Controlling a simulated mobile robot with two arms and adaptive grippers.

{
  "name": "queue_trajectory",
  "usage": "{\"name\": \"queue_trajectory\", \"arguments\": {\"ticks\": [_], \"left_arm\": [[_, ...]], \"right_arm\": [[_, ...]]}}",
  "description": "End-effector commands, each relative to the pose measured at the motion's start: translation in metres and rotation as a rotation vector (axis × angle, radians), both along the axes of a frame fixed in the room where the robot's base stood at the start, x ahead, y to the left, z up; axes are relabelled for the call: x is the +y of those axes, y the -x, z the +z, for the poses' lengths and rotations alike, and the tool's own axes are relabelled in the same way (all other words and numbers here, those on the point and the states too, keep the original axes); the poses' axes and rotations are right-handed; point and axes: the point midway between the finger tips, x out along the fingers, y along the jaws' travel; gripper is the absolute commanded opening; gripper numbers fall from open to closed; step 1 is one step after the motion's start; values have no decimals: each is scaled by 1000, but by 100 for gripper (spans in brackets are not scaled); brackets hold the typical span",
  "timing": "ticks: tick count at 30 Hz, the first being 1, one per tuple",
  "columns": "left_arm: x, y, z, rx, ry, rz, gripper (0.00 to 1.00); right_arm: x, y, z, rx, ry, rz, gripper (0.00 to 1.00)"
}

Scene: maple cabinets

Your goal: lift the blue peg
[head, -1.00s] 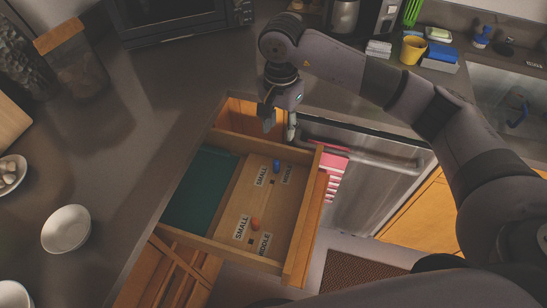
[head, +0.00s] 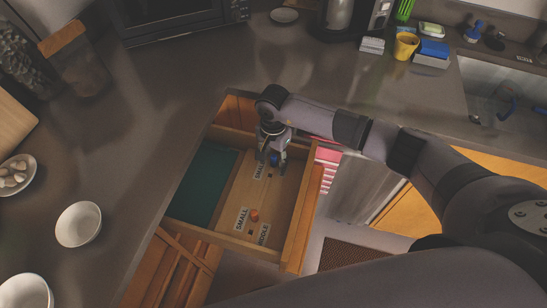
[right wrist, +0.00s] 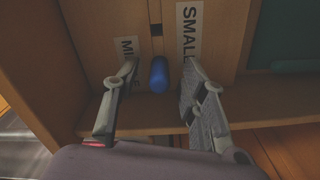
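The blue peg (right wrist: 159,75) stands in the open drawer (head: 297,228), between the SMALL and MIDDLE labels in the right wrist view. My right gripper (right wrist: 160,68) is open, with one finger on each side of the peg and a visible gap to both. In the head view my right gripper (head: 272,163) reaches down into the far part of the drawer and largely hides the peg. My left gripper is not in view.
A green panel (head: 206,182) lies along the drawer's left side. The drawer walls rise around the gripper. White bowls (head: 78,224) stand on the left counter.

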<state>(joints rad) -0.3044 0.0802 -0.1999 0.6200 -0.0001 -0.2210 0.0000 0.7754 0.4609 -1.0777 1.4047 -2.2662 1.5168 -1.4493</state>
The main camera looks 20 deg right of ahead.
Motion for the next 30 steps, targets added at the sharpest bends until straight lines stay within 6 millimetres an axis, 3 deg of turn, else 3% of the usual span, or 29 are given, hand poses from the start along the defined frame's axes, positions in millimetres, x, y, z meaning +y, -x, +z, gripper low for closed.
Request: {"name": "queue_trajectory", "arguments": {"ticks": [8, 25, 30], "left_arm": [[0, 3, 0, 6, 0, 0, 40], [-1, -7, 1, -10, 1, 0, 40], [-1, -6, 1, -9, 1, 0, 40]], "right_arm": [[1, 0, -5, 0, -1, 1, 39], [0, 0, -4, -1, -1, 1, 2], [0, 0, -4, -1, -1, 1, 0]]}}
